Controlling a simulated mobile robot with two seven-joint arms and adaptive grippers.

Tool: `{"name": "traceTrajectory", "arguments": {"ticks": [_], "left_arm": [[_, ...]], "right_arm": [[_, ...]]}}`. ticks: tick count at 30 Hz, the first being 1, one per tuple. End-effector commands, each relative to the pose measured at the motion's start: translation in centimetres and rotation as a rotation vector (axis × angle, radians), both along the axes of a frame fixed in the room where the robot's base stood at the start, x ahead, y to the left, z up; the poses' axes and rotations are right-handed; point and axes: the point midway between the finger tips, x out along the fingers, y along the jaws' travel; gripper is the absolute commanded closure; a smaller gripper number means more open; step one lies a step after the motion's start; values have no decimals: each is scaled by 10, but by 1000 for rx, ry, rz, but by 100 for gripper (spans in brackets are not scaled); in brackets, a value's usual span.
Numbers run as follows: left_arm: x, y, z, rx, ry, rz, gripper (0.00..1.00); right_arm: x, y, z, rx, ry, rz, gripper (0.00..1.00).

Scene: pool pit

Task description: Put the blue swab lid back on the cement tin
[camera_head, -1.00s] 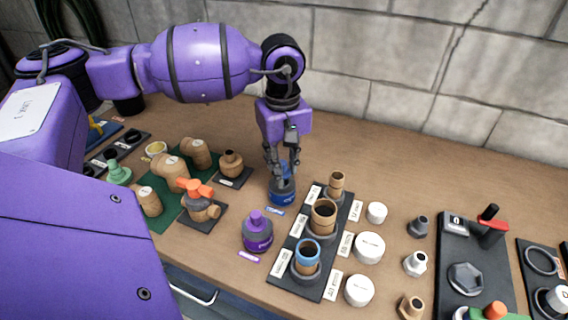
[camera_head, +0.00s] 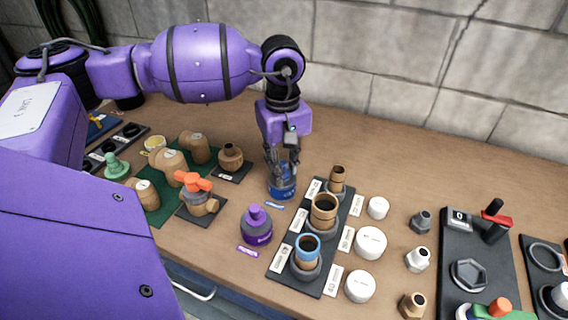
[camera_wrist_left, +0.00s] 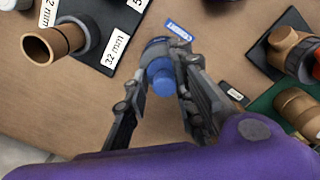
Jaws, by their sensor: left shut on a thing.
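The blue cement tin (camera_head: 283,194) stands upright on the bench behind the purple tin, beside its small blue label (camera_head: 274,206). My left gripper (camera_head: 283,176) points down right over the tin's top. In the left wrist view the blue swab lid (camera_wrist_left: 162,82) sits between the fingers of my left gripper (camera_wrist_left: 164,98), which is shut on it. The tin shows there only partly behind the lid. The fingers hide the lid and the tin's mouth in the head view, so I cannot tell whether the lid is seated. My right gripper is not in view.
The purple tin (camera_head: 257,228) stands in front of the cement tin. A dark board (camera_head: 280,282) with upright pipe pieces lies close on the right. A green mat (camera_head: 164,215) with tan fittings is on the left. The bench behind the cement tin is clear.

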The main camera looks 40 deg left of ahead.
Motion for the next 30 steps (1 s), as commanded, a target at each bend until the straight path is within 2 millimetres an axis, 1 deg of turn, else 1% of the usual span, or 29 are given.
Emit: {"name": "traceTrajectory", "arguments": {"ticks": [9,16,17,21,27,28,30], "left_arm": [[0,0,-4,0,1,0,93],[0,0,-3,0,0,0,93],[0,0,-3,0,0,0,72],[0,0,-3,0,0,0,54],[0,0,-3,0,0,0,54],[0,0,-3,0,0,0,53],[0,0,-3,0,0,0,44]], "right_arm": [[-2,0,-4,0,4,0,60],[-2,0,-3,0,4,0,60],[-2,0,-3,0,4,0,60],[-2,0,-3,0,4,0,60],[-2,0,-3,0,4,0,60],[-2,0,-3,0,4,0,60],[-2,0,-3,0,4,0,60]]}}
